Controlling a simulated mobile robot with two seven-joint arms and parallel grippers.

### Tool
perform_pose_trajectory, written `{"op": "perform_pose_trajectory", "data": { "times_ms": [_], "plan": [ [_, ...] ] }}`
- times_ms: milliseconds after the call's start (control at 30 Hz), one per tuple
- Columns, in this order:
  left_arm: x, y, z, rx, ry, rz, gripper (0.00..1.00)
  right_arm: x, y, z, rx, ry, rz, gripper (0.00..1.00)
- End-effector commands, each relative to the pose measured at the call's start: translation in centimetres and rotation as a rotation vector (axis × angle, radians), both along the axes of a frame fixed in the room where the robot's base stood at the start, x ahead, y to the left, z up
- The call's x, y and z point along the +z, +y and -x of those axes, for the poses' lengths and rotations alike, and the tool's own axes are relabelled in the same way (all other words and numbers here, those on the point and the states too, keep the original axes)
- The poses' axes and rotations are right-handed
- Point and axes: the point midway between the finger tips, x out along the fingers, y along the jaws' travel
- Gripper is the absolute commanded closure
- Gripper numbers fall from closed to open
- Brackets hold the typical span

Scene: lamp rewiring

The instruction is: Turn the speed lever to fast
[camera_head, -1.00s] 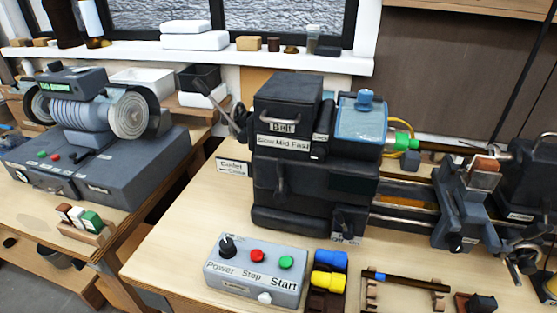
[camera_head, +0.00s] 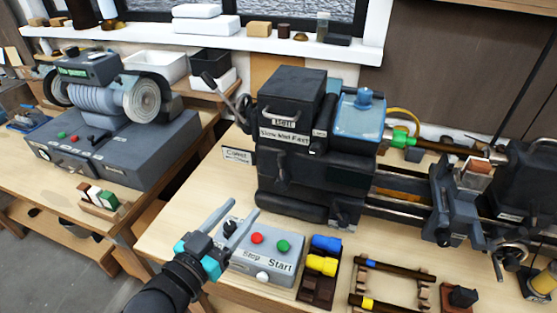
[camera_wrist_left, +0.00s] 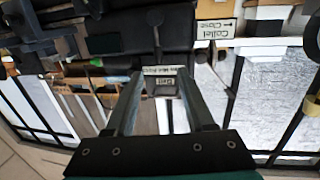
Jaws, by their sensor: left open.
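The lathe headstock (camera_head: 312,185) is a dark block with a "Slow Mid Fast" label (camera_head: 284,134) on its front. A dark lever (camera_head: 281,172) hangs below the label, pointing roughly straight down; I take it for the speed lever. In the left wrist view, which is upside down, the label (camera_wrist_left: 158,70) lies between the fingertips and the lever's round knob (camera_wrist_left: 155,17) is near the top. My left gripper (camera_head: 240,209) is open and empty above the control box, in front of the headstock and apart from the lever. My right gripper is not in view.
The control box (camera_head: 283,266) with red and green buttons is partly hidden by my left gripper. A collet sign (camera_head: 238,155) and a long angled handle (camera_head: 222,95) are left of the headstock. Blue and yellow pieces (camera_head: 322,264) lie beside the box. A grinder (camera_head: 100,105) stands left.

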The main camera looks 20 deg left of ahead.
Motion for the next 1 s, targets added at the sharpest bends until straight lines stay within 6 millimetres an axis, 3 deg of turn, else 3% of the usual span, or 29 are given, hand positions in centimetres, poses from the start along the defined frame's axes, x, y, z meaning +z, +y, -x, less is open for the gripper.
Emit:
{"op": "perform_pose_trajectory", "data": {
  "times_ms": [100, 367, 1000],
  "plan": [
    [1.3, -0.2, 0.0, -0.020, -0.048, 0.011, 0.46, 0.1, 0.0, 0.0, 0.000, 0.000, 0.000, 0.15],
    [1.5, -0.6, -1.7, -0.023, -0.058, 0.015, 0.46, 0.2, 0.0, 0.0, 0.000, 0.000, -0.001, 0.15],
    [1.5, -2.6, -10.3, -0.021, -0.056, 0.013, 0.46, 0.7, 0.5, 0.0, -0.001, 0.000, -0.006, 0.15]
  ]
}}
